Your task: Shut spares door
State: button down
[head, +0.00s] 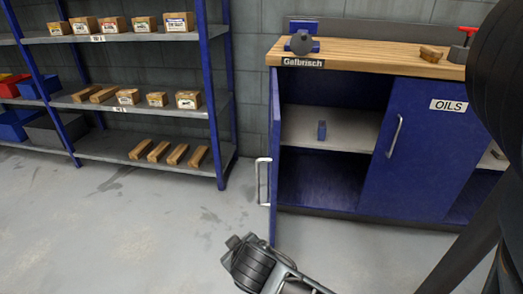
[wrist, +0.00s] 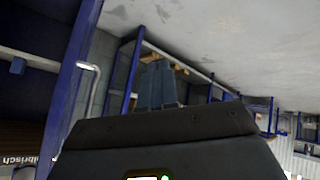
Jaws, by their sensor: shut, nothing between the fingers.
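The blue cabinet (head: 330,185) has its left compartment open. Its left door (head: 274,140) stands swung out towards me, seen nearly edge-on, with a pale bar handle (head: 261,182) on its left side. Any label on that door is out of sight, so I cannot tell if it reads spares. In the wrist view the door (wrist: 78,70) and handle (wrist: 88,95) are at the left, turned around. My gripper (head: 236,241) is low in front of the door, near its bottom edge in the picture. Its fingers (wrist: 158,68) are together and empty, apart from the handle.
A closed door labelled OILS (head: 420,140) is beside the open compartment. The wooden worktop (head: 380,58) holds a vise-like tool and a wood block. A shelf rack (head: 150,88) stands left; the floor (head: 120,230) before it is clear.

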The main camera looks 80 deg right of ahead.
jog(key=w+d+r+m+g+p, duration=0.2)
jog(key=d+r+m+g+p, duration=0.15)
jog(key=r, duration=0.55)
jog(key=w+d+r+m+g+y+p, duration=0.1)
jog(key=w+d+r+m+g+p, duration=0.25)
jog(key=r, duration=0.55)
jog(key=w+d+r+m+g+p, duration=0.1)
jog(key=d+r+m+g+p, duration=0.1)
jog(key=d+r+m+p, duration=0.5)
jog(key=s+d+f+n+b, duration=0.3)
jog(key=s+f+b, duration=0.2)
jog(key=s+b, duration=0.3)
jog(key=shift+d+f+g, duration=0.3)
jog(key=shift+d+f, duration=0.1)
jog(key=shift+s, duration=0.15)
